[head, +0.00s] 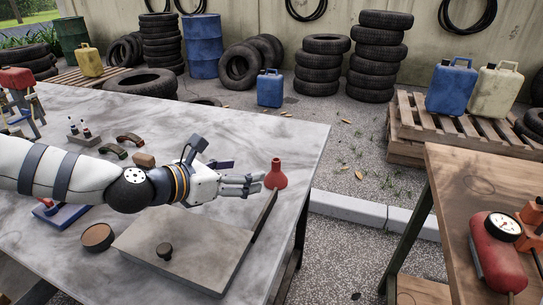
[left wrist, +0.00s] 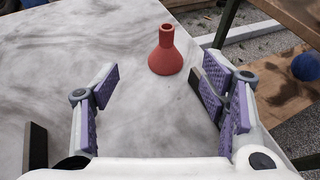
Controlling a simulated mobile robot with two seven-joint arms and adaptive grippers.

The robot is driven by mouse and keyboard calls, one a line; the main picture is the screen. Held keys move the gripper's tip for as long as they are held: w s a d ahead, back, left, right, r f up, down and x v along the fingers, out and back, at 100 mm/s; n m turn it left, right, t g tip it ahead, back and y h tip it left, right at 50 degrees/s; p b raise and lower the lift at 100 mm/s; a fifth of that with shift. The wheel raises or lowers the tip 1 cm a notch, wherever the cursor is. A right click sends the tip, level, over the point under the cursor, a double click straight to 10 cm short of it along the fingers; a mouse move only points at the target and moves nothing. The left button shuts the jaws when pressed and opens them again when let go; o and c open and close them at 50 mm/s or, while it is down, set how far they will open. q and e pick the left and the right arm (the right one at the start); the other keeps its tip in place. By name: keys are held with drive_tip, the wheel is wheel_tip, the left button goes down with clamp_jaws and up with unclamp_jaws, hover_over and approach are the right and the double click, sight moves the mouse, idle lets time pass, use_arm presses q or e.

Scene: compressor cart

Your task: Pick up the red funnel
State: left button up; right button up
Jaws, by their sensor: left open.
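The red funnel (head: 276,174) stands on the grey marble-look table (head: 300,140), near its right edge, with its wide end down and narrow spout up. My left gripper (head: 258,184) reaches in from the left, just short of the funnel. In the left wrist view the funnel (left wrist: 166,52) stands ahead of the open fingers (left wrist: 160,98), a little beyond their tips and closer to the right-hand finger. Nothing is between the finger pads. My right gripper is not in view.
A flat grey board (head: 185,250) with a dark knob and a dark upright edge lies under my left arm, close to the funnel. A round brown lid (head: 97,237) lies left of it. A wooden bench (head: 460,190) with a red gauge tank (head: 497,250) stands to the right, across a gap.

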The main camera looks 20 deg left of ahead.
sight(271, 170)
use_arm(q)
drive_tip(key=x, duration=0.2)
drive_tip(key=b+x, duration=0.1)
drive_tip(key=x, duration=0.2)
drive_tip(key=shift+d+f, duration=0.35)
drive_tip(key=shift+d, duration=0.1)
drive_tip(key=b+x, duration=0.1)
drive_tip(key=x, duration=0.5)
drive_tip(key=shift+d+r, duration=0.15)
drive_tip(key=shift+r, duration=0.2)
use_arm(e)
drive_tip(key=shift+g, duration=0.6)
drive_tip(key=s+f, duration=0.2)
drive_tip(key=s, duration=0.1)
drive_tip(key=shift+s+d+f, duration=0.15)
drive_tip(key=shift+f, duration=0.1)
use_arm(q)
drive_tip(key=c, duration=1.1)
